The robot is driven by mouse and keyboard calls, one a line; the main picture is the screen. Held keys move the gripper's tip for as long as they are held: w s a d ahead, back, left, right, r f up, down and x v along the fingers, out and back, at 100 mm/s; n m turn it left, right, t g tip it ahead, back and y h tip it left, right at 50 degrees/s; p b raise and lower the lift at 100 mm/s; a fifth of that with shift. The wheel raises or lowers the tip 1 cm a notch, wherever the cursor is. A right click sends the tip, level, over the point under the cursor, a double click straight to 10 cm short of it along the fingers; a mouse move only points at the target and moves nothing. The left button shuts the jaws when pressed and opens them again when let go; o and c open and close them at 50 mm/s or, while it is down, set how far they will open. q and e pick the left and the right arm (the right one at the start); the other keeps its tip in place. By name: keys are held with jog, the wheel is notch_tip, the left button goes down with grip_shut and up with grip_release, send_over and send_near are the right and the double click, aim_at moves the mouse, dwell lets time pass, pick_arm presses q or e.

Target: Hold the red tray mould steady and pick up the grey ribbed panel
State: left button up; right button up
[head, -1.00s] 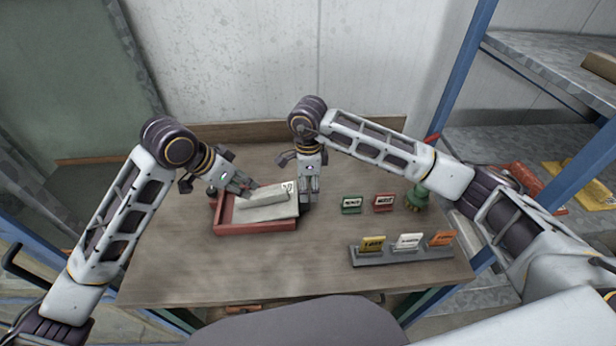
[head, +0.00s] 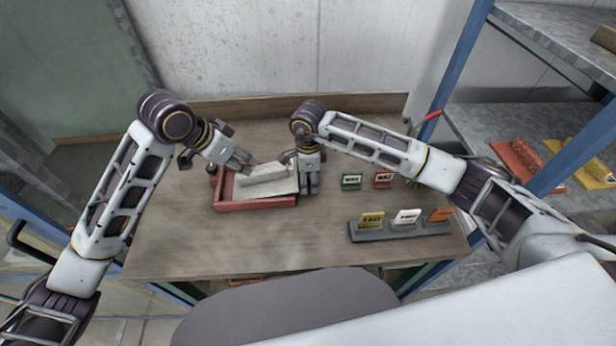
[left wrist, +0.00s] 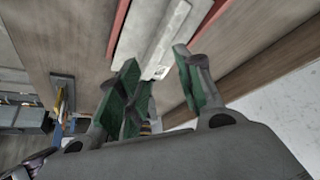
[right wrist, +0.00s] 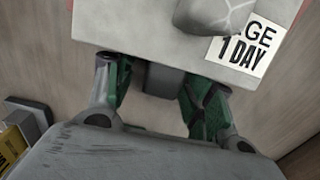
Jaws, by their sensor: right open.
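The red tray mould (head: 258,206) sits on the left half of the table. The pale grey ribbed panel (head: 272,187), with a raised bar on top, lies in it, slightly askew. My left gripper (head: 250,162) is at the panel's far left end, its green-padded fingers apart in the left wrist view; I cannot tell whether they touch it. My right gripper (head: 308,190) points down at the tray's right side. Its fingers are open at the panel's edge in the right wrist view, with a dark block between them. A "1 DAY" label (right wrist: 240,50) shows there.
Small green (head: 351,181) and red (head: 383,180) sign holders stand right of the tray. A grey rack (head: 400,232) with several coloured cards is at the front right. Shelves with a blue post (head: 455,80) stand to the right.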

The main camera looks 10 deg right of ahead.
grip_shut()
dwell(0.3)
